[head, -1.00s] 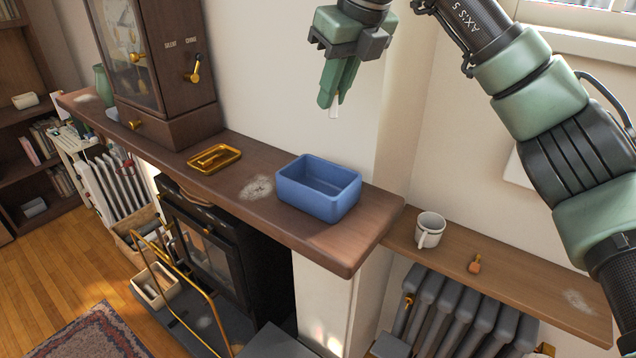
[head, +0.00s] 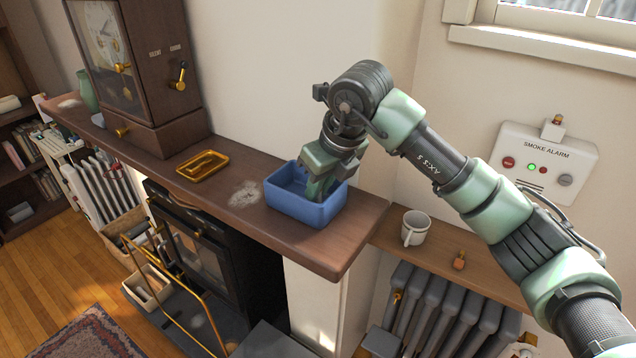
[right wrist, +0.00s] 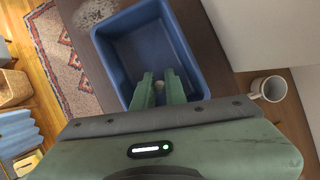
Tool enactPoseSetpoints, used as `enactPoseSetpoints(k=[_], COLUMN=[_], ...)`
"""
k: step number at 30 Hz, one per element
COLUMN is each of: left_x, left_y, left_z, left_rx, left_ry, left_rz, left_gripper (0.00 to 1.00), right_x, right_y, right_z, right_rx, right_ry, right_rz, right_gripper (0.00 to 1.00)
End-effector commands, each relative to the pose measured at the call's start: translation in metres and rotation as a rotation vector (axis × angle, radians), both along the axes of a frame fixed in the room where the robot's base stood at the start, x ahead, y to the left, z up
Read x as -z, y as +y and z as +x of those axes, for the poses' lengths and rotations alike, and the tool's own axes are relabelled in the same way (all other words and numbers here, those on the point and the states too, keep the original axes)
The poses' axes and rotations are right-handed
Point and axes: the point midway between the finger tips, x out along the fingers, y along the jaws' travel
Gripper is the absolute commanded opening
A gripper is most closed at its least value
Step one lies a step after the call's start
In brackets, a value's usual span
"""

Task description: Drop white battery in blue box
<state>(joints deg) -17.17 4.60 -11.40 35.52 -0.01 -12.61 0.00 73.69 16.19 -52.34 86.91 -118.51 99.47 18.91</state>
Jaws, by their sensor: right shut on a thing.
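The blue box (head: 300,207) stands open on the wooden mantel shelf, and it also shows in the right wrist view (right wrist: 118,50). My right gripper (head: 318,190) points down into the box, its fingertips below the rim. In the right wrist view its two fingers (right wrist: 160,86) are close together with a small pale thing, the white battery (right wrist: 159,84), between their tips. The battery is hidden in the head view by the fingers and the box wall. My left gripper is in neither view.
A brass tray (head: 203,165) and a tall clock (head: 130,70) stand left of the box on the mantel (head: 345,235). A white mug (head: 415,228) stands on the lower shelf at right. A smoke alarm (head: 543,165) is on the wall.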

Motion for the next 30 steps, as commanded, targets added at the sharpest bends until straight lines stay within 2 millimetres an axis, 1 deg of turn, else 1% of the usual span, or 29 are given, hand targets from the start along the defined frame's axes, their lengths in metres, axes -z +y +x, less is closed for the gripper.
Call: enactPoseSetpoints(k=[6,10,11,12,13,23,24,26,30], left_x=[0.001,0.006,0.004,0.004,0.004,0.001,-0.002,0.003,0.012], left_y=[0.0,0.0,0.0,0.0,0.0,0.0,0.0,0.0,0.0], left_z=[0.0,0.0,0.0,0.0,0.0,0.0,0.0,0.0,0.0], left_rx=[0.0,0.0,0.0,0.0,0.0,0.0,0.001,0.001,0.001], left_ry=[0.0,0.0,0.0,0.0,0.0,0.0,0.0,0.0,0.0], left_rz=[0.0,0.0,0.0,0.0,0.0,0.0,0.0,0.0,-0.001], left_gripper=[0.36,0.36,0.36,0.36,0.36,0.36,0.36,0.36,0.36], right_x=[0.0,0.005,0.003,0.003,0.003,0.0,-0.002,-0.005,-0.027], right_y=[0.0,0.0,0.0,0.0,0.0,0.0,0.0,-0.001,-0.007], right_z=[0.0,0.0,0.0,0.0,0.0,0.0,0.0,-0.001,-0.008], right_rx=[-0.001,-0.001,-0.001,-0.001,-0.001,-0.001,-0.001,-0.001,-0.001], right_ry=[-0.001,-0.001,-0.001,-0.001,0.0,0.0,0.0,-0.003,-0.007], right_rz=[0.0,0.0,0.0,0.0,0.0,0.0,0.0,0.001,0.001], right_gripper=[0.0,0.0,0.21,0.32,0.34,0.34,0.34,0.34,0.34])
